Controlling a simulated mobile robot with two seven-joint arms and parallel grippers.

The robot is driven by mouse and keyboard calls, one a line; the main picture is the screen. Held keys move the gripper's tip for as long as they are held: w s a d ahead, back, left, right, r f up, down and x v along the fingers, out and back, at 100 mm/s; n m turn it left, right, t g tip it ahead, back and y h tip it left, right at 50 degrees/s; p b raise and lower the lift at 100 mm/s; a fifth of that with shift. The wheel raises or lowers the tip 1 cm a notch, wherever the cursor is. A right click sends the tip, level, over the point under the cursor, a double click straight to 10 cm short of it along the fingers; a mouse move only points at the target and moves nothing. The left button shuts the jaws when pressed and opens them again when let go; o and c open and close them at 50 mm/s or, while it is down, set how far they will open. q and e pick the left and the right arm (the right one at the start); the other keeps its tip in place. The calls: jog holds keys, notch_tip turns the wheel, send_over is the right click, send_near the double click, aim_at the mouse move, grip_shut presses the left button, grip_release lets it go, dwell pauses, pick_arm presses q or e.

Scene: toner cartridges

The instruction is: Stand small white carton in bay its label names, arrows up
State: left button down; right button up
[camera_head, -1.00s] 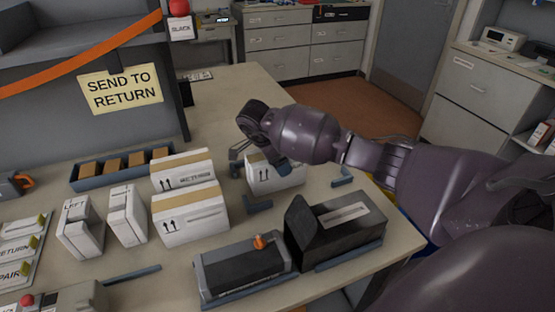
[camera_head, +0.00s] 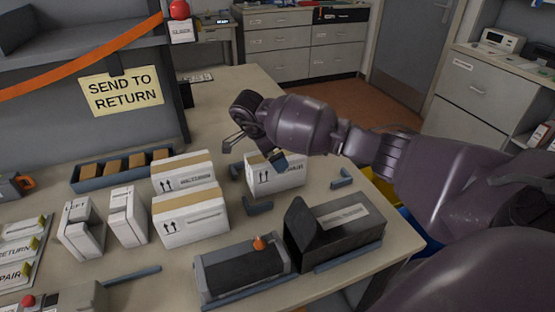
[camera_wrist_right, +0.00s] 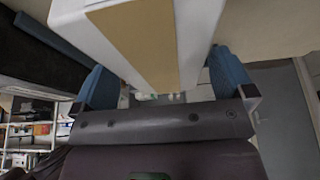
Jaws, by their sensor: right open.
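A small white carton (camera_head: 277,181) with a tan tape band stands on the table, its printed arrows pointing up. Its label is too small to read. Dark blue corner brackets lie around it, so it stands in a marked bay. My right gripper (camera_head: 257,150) is open just above and behind the carton. In the right wrist view the blue fingertips (camera_wrist_right: 165,82) are spread on either side of the carton (camera_wrist_right: 143,35), with its tape band between them. Whether they touch it cannot be told. My left gripper is out of view.
Two larger white cartons (camera_head: 190,217) with up arrows stand to the left. A black open-lidded box (camera_head: 335,232) and a grey-black unit (camera_head: 240,272) are in front. A yellow sign (camera_head: 122,92) reads "SEND TO RETURN". The table behind the carton is clear.

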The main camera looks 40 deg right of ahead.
jog(key=v, duration=0.7)
jog(key=shift+w+a+r+p, duration=0.1)
jog(key=shift+r+p, duration=0.25)
jog(key=shift+a+r, duration=0.2)
jog(key=shift+r, duration=0.2)
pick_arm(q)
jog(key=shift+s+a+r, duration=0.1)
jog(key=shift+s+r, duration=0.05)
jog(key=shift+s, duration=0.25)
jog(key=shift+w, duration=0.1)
pick_arm(e)
jog(key=shift+r, duration=0.1)
